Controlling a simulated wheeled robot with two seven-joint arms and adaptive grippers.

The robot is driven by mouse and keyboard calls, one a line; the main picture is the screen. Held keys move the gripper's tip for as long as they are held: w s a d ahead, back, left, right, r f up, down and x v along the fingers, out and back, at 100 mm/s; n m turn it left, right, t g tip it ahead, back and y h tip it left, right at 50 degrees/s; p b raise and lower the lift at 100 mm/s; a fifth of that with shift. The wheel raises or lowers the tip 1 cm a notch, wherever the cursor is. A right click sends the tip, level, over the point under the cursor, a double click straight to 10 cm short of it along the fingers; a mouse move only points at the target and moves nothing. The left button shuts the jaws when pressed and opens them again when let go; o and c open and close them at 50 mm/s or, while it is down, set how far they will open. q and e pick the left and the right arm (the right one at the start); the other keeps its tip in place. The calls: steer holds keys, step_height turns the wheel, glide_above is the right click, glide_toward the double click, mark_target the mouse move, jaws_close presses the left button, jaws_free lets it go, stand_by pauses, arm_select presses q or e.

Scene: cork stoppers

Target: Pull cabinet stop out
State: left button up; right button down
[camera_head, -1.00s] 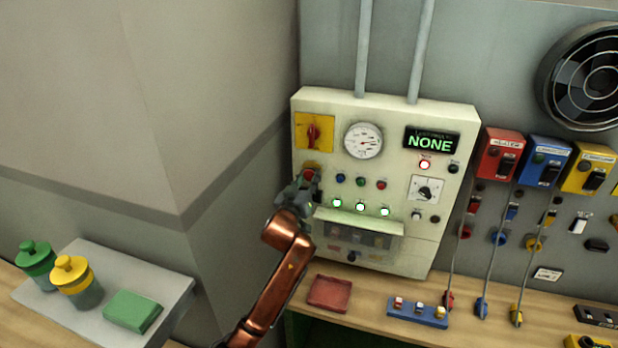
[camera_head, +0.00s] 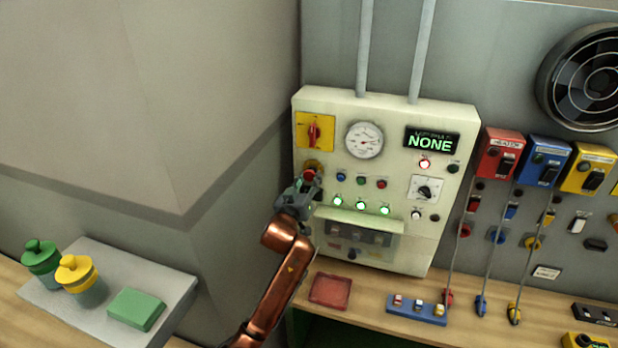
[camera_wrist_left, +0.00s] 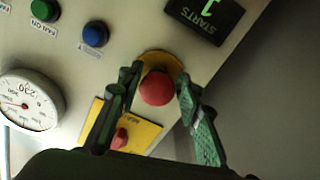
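The cabinet stop is a red mushroom button (camera_wrist_left: 156,88) on a yellow round base, and it sits between the two green-padded fingers of my left gripper (camera_wrist_left: 152,105) in the left wrist view. The fingers stand apart with gaps on both sides of the button. In the head view the stop (camera_head: 309,174) is on the left side of the cream cabinet (camera_head: 390,108), below the yellow plate with the red rotary switch (camera_head: 313,131). My left gripper (camera_head: 302,188) is just below it and partly hides its base. My right gripper does not show.
A gauge (camera_head: 364,140), small coloured buttons and a display reading NONE (camera_head: 431,141) are on the cabinet. Red, blue and yellow switch boxes hang to the right. A red tray (camera_head: 330,291) lies on the wooden bench below. The grey wall is left of the cabinet.

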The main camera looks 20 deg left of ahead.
arm_select(q)
steer(key=o, duration=0.3)
steer(key=shift+r, duration=0.1)
steer(key=shift+s, duration=0.15)
steer(key=s, duration=1.1)
steer(key=shift+s+a, duration=0.2)
steer(key=shift+s, duration=0.15)
